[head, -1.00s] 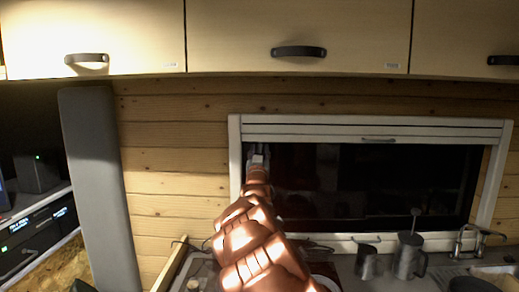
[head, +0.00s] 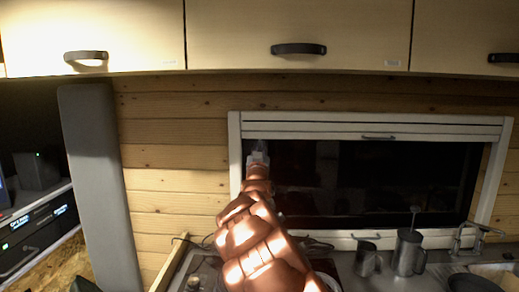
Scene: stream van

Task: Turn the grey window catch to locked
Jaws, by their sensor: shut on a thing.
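The window (head: 370,185) has a white frame and dark glass. My copper-coloured arm reaches up from the bottom to the window's upper left corner. My gripper (head: 258,149) is there, small in the head view, against the left side of the dark pane. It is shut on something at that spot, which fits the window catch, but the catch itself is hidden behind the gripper. Whether the catch is turned to locked cannot be told from this view.
Cupboards with dark handles (head: 298,49) hang above the window. A grey padded column (head: 101,185) stands at left. A metal jug (head: 408,252), a mug (head: 366,260) and a tap (head: 470,238) are on the counter below the window.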

